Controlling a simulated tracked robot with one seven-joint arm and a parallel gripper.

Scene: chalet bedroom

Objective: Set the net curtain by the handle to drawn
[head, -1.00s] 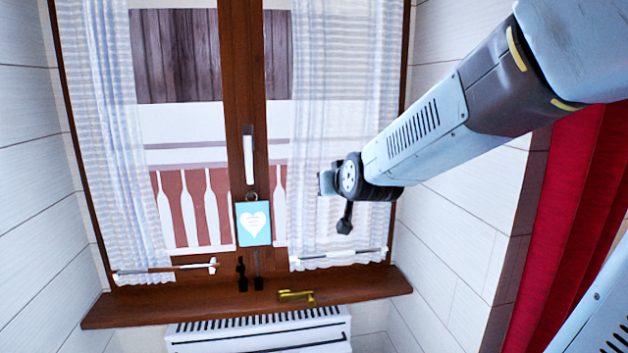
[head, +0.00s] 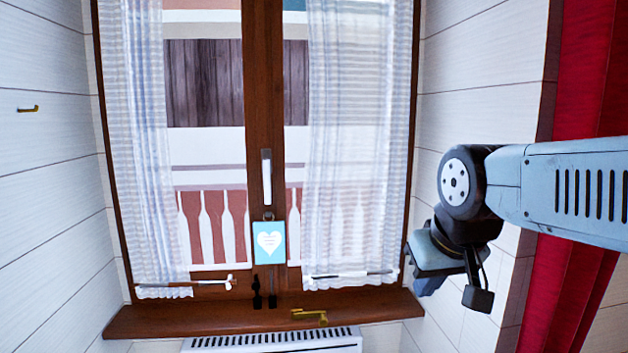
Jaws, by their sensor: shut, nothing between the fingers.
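Two net curtains hang at the window. The left net curtain (head: 138,150) is gathered at the left side of its pane and leaves the pane's right part bare. A thin rod with a pale end, its handle (head: 210,283), runs along its hem and reaches past its right edge. The right net curtain (head: 345,170) is spread over most of the right pane, with a similar rod (head: 350,274) along its hem. My gripper (head: 428,287) is shut and empty, in front of the wall to the right of the window, apart from both curtains and rods.
A blue heart sign (head: 269,243) hangs on the window's middle post below the white window handle (head: 266,178). A brass piece (head: 311,316) lies on the wooden sill (head: 200,316), above a radiator (head: 270,342). A red curtain (head: 590,80) hangs at right.

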